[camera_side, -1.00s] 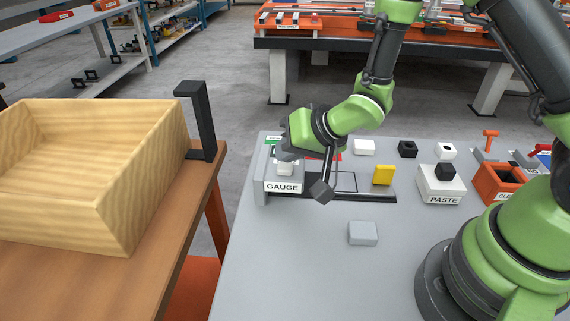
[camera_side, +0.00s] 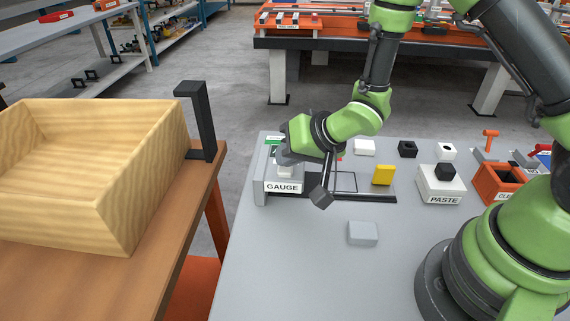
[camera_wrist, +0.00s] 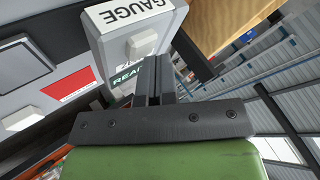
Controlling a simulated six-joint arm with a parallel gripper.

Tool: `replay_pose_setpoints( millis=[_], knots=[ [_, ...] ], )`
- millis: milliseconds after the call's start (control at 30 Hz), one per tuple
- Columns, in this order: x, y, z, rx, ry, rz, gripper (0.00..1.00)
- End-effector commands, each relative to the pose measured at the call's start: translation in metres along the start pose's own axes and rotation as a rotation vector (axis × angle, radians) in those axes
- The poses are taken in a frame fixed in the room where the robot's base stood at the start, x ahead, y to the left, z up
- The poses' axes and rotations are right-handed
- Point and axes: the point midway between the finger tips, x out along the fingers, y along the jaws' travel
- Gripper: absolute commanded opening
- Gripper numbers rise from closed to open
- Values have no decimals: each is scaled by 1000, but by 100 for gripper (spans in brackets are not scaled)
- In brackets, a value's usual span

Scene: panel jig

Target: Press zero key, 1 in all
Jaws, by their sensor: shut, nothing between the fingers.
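The gauge (camera_side: 283,187) is a grey block with a GAUGE label, standing at the left end of the work table. Its white raised key (camera_side: 286,169) is just under my wrist in the side view. In the wrist view the gauge (camera_wrist: 112,38) shows the same key (camera_wrist: 140,43) as a pale square button. My gripper (camera_wrist: 156,62) is shut and empty, its fingertips close to the key's edge. I cannot tell whether they touch it. The fingers are mostly hidden behind my wrist in the side view. A green READ... sign (camera_wrist: 124,76) is partly covered by the fingers.
A yellow block (camera_side: 383,175) stands on the dark fixture right of the gauge. A grey block (camera_side: 362,233) lies in front. The PASTE box (camera_side: 440,188) is further right. A black post (camera_side: 199,120) and wooden crate (camera_side: 140,200) stand left, across a gap.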

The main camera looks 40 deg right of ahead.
Motion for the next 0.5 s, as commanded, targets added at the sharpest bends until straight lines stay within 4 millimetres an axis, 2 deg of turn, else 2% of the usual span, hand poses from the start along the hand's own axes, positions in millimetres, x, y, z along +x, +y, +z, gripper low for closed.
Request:
replay_pose_setpoints(
  millis=[500],
  knots=[
    [-3,-2,-2,0,1,-1,0]
  ],
)
